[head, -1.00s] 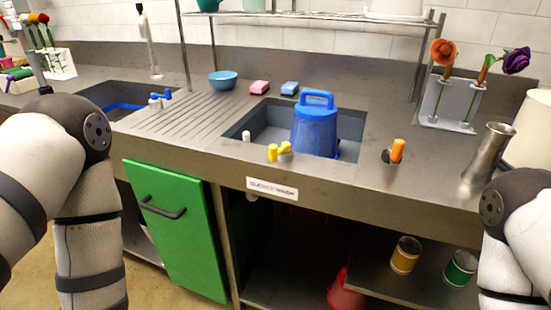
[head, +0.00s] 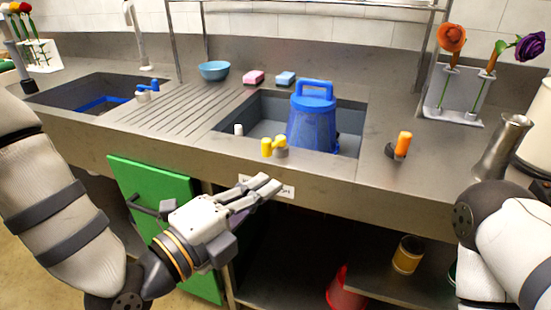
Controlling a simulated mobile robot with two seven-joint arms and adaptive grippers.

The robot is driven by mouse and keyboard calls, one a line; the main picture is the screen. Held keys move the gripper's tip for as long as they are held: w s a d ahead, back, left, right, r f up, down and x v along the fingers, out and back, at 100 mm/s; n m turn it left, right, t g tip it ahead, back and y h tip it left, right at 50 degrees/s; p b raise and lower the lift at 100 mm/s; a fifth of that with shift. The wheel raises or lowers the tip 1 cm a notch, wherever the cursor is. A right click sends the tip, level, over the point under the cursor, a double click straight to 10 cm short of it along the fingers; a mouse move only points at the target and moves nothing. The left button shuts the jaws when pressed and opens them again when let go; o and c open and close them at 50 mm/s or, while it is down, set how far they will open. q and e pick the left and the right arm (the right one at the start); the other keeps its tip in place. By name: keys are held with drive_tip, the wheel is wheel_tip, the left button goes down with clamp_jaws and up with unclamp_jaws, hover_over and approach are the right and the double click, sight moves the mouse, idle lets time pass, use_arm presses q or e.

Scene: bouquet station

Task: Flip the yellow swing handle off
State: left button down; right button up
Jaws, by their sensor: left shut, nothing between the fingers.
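My left gripper (head: 270,185) is shut and empty. It is in front of the counter's front face, below and a little in front of the yellow handle, not touching it. My right arm shows at the right edge; its gripper is out of view.
An orange-topped lever (head: 402,145) stands on the counter to the right, near a metal vase (head: 502,148) and a flower holder (head: 455,97). A blue-handled tap (head: 148,89) is by the left sink. A green cabinet door (head: 150,190) hangs below, behind my left arm.

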use_arm(q)
drive_tip(key=w, duration=0.2)
drive_tip(key=w+d, duration=0.1)
drive_tip(key=w, duration=0.2)
drive_tip(key=w+d, duration=0.1)
drive_tip(key=w, duration=0.2)
drive_tip(key=shift+w, duration=0.25)
use_arm(e)
drive_tip(key=shift+s+f, duration=0.35)
drive_tip(key=shift+f, duration=0.05)
use_arm(q)
drive_tip(key=shift+a+m+g+h+b, duration=0.35)
drive_tip(key=shift+m+g+h, duration=0.05)
drive_tip(key=shift+h, duration=0.1)
use_arm(e)
drive_tip(key=shift+s+a+f, duration=0.1)
drive_tip(key=shift+s+a, duration=0.05)
drive_tip(key=shift+a, duration=0.05)
